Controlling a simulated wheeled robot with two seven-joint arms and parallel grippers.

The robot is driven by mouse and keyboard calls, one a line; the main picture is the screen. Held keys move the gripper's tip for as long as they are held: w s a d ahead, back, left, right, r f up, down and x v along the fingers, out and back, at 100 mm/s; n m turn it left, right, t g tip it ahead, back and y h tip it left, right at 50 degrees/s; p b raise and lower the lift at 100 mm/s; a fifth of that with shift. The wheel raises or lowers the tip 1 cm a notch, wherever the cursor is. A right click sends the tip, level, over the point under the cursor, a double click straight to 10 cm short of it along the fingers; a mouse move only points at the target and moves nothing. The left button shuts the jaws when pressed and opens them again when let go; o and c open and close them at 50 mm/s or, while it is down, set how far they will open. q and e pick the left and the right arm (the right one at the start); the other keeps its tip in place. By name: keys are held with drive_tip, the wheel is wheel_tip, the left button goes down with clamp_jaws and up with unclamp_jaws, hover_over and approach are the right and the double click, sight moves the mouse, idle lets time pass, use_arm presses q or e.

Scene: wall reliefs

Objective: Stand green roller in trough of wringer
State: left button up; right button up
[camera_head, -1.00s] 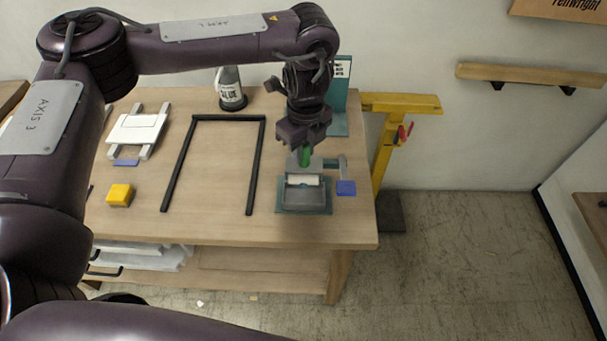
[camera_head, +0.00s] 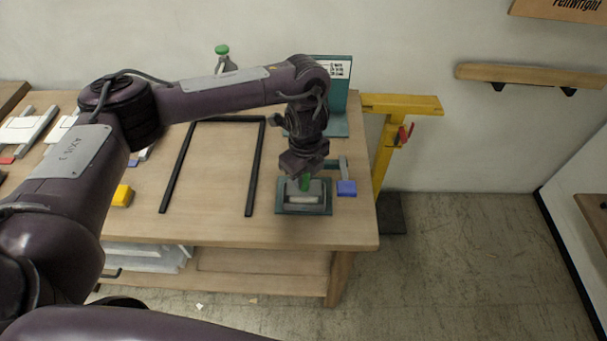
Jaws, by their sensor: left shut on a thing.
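The green roller (camera_head: 305,183) has a green grip on a grey body with a pale sleeve along its lower front. My left gripper (camera_head: 304,174) points down and is shut on its green grip, holding the roller about upright. The wringer (camera_head: 325,209) is a teal tray with a grey trough, near the right front of the table. The roller is over or in the trough and hides most of it. I cannot tell whether it touches the trough floor. My right gripper is not in view.
A grey bar with a blue block (camera_head: 346,188) lies just right of the wringer. A black frame (camera_head: 178,165) lies left of it on the table (camera_head: 225,225). A teal stand (camera_head: 340,95) is behind, a yellow block (camera_head: 122,195) at left, a yellow trestle (camera_head: 385,145) at right.

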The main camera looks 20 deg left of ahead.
use_arm(q)
drive_tip(key=shift+s+f, duration=0.1)
drive_tip(key=shift+f, duration=0.25)
drive_tip(key=shift+s+f, duration=0.25)
clamp_jaws()
drive_tip(key=o, duration=0.6)
unclamp_jaws()
drive_tip(key=shift+f, duration=0.1)
drive_tip(key=shift+o, duration=1.4)
drive_tip(key=shift+w+f, duration=0.1)
drive_tip(key=shift+w, duration=0.35)
drive_tip(key=shift+s+r, duration=0.15)
drive_tip(key=shift+r, duration=0.2)
drive_tip(key=r, duration=1.3)
drive_tip(key=shift+d, duration=0.25)
